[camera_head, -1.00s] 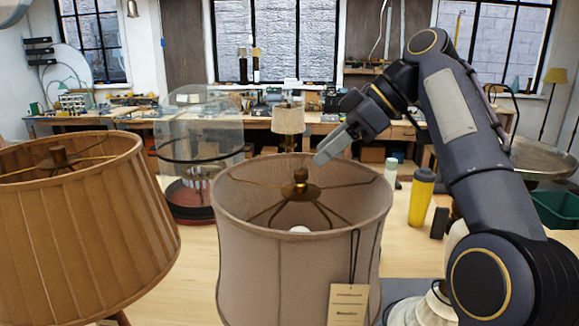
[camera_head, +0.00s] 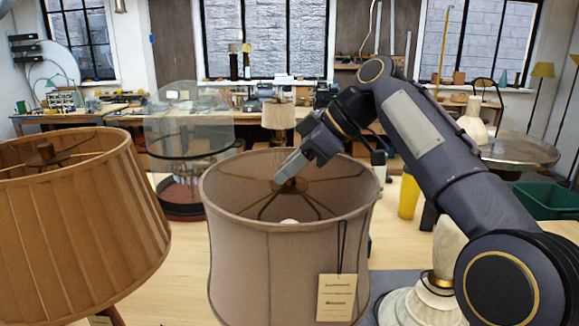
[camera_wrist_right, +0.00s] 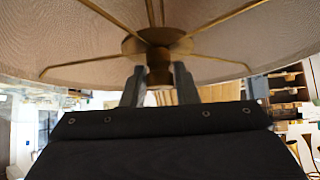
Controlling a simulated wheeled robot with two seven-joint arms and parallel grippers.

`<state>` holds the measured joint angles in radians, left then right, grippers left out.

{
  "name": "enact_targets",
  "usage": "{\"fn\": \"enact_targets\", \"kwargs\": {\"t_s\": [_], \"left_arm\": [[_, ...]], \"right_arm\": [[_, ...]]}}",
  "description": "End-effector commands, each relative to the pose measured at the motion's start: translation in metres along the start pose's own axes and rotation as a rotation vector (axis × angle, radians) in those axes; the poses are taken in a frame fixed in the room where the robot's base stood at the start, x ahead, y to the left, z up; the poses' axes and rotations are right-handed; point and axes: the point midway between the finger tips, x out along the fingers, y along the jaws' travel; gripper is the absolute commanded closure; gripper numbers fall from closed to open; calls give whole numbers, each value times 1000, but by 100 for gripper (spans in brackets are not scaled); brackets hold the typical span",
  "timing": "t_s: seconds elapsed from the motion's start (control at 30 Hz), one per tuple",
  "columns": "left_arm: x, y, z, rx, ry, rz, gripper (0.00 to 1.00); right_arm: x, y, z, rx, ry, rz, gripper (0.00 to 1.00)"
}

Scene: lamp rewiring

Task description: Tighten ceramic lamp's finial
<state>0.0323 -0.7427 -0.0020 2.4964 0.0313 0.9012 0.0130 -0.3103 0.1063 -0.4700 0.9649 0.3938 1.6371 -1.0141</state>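A pale fabric lampshade (camera_head: 270,255) with a hanging tag (camera_head: 337,297) stands in the middle front of the head view. Its lamp body is hidden below the shade. Thin brass spokes meet at a hub (camera_wrist_right: 150,38) in the shade's open top. The brown finial (camera_wrist_right: 159,74) sits on that hub in the right wrist view. My right gripper (camera_wrist_right: 159,72) is open, with one finger on each side of the finial. In the head view, my right gripper (camera_head: 287,168) reaches over the rim and hides most of the finial. My left gripper is out of view.
A brown pleated lampshade (camera_head: 75,225) stands close on the left. A white ceramic or stone base (camera_head: 412,305) is partly behind my right arm. A yellow bottle (camera_head: 408,196) and a green bin (camera_head: 545,200) are at right.

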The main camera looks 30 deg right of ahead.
Motion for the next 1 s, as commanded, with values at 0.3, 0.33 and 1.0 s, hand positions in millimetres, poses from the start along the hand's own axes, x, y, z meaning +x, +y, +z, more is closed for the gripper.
{"fn": "enact_targets", "kwargs": {"t_s": [0.3,0.33,1.0], "left_arm": [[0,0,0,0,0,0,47],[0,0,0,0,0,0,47],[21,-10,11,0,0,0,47]], "right_arm": [[0,0,0,2,0,2,100],[0,0,0,4,0,3,100],[1,-1,1,293,2,298,100]]}}
